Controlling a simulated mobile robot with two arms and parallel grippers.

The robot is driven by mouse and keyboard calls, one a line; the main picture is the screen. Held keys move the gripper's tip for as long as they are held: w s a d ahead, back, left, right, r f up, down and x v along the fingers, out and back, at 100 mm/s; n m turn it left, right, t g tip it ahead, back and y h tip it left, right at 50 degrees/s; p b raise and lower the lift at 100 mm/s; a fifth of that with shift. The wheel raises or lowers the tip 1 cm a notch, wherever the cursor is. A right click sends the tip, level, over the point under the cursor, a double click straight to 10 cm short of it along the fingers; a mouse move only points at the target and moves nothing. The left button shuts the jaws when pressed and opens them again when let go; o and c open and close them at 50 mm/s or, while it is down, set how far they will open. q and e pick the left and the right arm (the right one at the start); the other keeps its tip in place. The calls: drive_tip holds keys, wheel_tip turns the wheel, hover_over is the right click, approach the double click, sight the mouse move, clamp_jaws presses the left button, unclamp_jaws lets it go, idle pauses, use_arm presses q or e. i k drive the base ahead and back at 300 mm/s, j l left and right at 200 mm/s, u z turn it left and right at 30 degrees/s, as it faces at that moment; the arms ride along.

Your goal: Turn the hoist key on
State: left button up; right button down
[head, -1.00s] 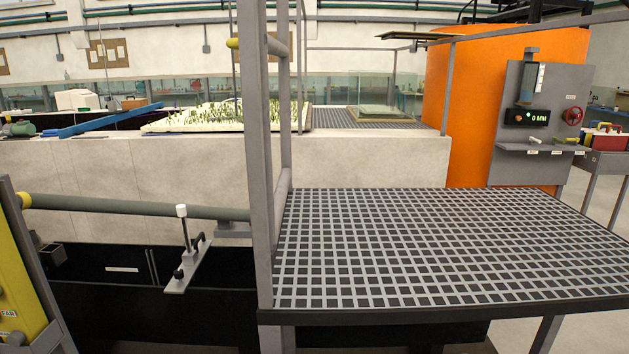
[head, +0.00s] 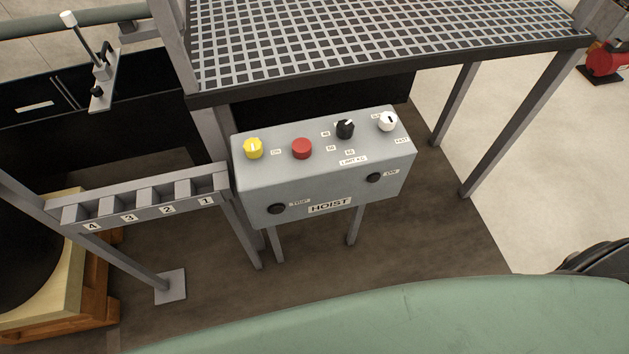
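A grey hoist control box (head: 250,185) labelled HOIST stands on legs near the middle of the head view. Its sloped top holds a yellow knob (head: 253,148) with a pale upright mark beside a small label that seems to read ON, a red button (head: 302,148), a black dial (head: 345,130) and a white knob (head: 388,121) with a dark mark. The front has a black round part (head: 276,208) by a TRIP label and another (head: 374,177) by a small ON label. I cannot tell which control is the key. Neither gripper is in view.
A grating platform (head: 390,35) on legs stands just behind the box. A grey slotted rack (head: 150,195) numbered 1 to 4 adjoins it on the left. A wooden crate-like block (head: 75,270) sits lower left.

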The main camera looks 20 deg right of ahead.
sight(253, 147)
drive_tip(key=j+z, duration=0.55)
drive_tip(key=z, duration=0.2)
drive_tip(key=j+z, duration=0.35)
drive_tip(key=k+l, duration=0.05)
drive_tip(key=l, duration=0.05)
